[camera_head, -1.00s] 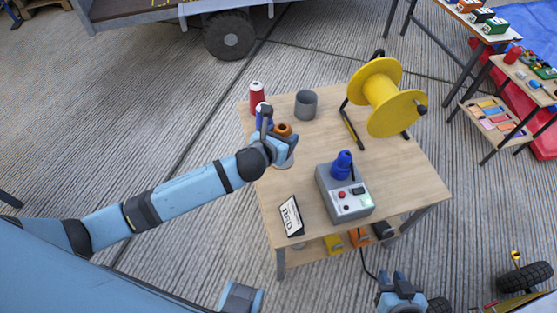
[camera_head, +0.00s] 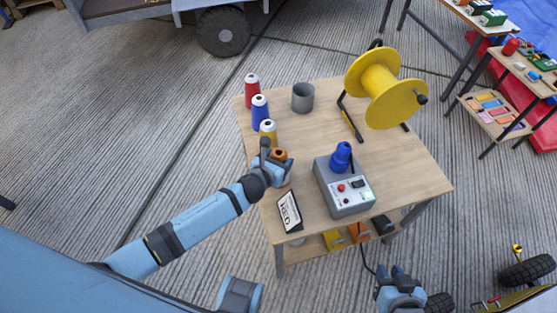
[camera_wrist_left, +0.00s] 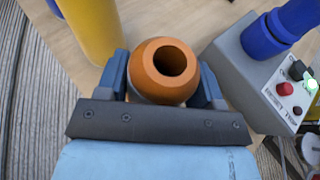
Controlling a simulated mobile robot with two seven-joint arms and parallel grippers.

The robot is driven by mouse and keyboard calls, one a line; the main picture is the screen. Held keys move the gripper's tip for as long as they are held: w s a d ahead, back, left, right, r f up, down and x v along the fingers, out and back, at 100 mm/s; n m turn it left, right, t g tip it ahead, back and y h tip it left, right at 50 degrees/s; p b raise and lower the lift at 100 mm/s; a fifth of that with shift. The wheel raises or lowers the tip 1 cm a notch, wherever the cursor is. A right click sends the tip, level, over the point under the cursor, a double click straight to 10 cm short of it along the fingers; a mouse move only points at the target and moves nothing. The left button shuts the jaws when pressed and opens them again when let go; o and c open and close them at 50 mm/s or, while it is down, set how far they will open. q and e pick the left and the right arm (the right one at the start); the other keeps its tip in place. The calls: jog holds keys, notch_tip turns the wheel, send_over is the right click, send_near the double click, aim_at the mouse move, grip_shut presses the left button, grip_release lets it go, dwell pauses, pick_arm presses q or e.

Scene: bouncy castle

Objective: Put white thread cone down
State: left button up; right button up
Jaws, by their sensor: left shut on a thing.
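The white thread cone shows mainly as its orange hollow tip (camera_head: 279,154); in the left wrist view the tip (camera_wrist_left: 164,70) faces the camera, with a little of the pale body below it. My left gripper (camera_head: 277,166) is shut on it, one finger on each side, at the table's left edge. The cone's base is hidden, so I cannot tell whether it touches the wooden table (camera_head: 395,160). My right gripper (camera_head: 394,273) is low in the head view, in front of the table and away from the cone; its finger gap is unclear.
Red (camera_head: 252,91), blue (camera_head: 260,107) and yellow (camera_head: 268,130) thread cones stand in a row behind the held cone. A grey cup (camera_head: 303,97), yellow spool (camera_head: 385,88), grey control box (camera_head: 343,190) and small sign (camera_head: 289,212) also stand on the table.

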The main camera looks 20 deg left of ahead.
pick_arm(q)
jog(key=shift+f, duration=0.1)
jog(key=o, duration=1.1)
